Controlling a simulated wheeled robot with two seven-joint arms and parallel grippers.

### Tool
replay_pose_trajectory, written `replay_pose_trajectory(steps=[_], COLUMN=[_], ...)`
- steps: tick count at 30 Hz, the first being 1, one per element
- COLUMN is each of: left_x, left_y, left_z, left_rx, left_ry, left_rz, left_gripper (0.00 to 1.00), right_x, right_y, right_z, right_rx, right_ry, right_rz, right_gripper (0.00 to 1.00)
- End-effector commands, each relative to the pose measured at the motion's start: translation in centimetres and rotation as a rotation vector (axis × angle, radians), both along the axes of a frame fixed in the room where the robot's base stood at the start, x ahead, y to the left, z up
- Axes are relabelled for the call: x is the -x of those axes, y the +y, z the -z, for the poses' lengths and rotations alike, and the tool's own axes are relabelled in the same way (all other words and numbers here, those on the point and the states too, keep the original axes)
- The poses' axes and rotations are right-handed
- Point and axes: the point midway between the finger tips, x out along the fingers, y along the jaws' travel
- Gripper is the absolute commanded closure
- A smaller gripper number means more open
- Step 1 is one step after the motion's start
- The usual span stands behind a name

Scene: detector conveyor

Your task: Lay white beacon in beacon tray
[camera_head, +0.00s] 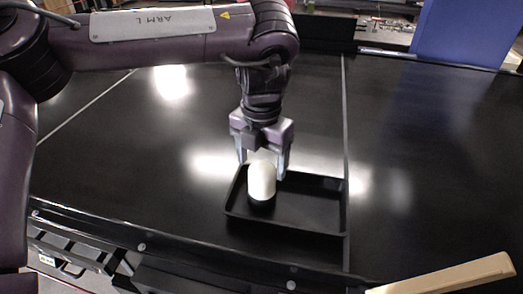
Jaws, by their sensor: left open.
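The white beacon (262,179) is a pale dome-topped cylinder with a dark base. It stands upright in the left part of the black beacon tray (296,228). The tray is shallow and rests on the black conveyor. My left gripper (263,172) points down over the tray, with its grey fingers open on either side of the beacon's upper part. From this view I cannot tell whether a finger touches it. My right gripper is not in view.
The black conveyor surface (130,140) is shiny and clear to the left of the tray. A seam runs along the tray's right side, with free surface (430,170) beyond it. A blue panel (465,35) stands at the back right. A beige bar (450,275) shows at the lower right.

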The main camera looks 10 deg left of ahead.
Motion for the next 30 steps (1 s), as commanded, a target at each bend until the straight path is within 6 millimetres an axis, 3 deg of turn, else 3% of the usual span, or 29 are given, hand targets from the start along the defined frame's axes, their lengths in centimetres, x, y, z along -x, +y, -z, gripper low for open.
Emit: replay_pose_trajectory(steps=[5,18,24,30], left_x=[-0.1,0.0,0.0,0.1], left_y=[0.0,-0.1,0.0,0.0], left_z=[-1.8,-10.6,-12.0,-12.2], left_rx=[-0.001,-0.004,-0.001,0.000], left_ry=[-0.006,-0.005,-0.001,0.000], left_rz=[0.000,0.000,0.000,0.000], left_gripper=[0.27,0.27,0.27,0.27], right_x=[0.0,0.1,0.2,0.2], right_y=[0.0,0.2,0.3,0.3], right_z=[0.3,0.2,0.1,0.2], right_rx=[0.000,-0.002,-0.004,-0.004], right_ry=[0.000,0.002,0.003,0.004], right_rz=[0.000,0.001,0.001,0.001], right_gripper=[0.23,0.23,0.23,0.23])
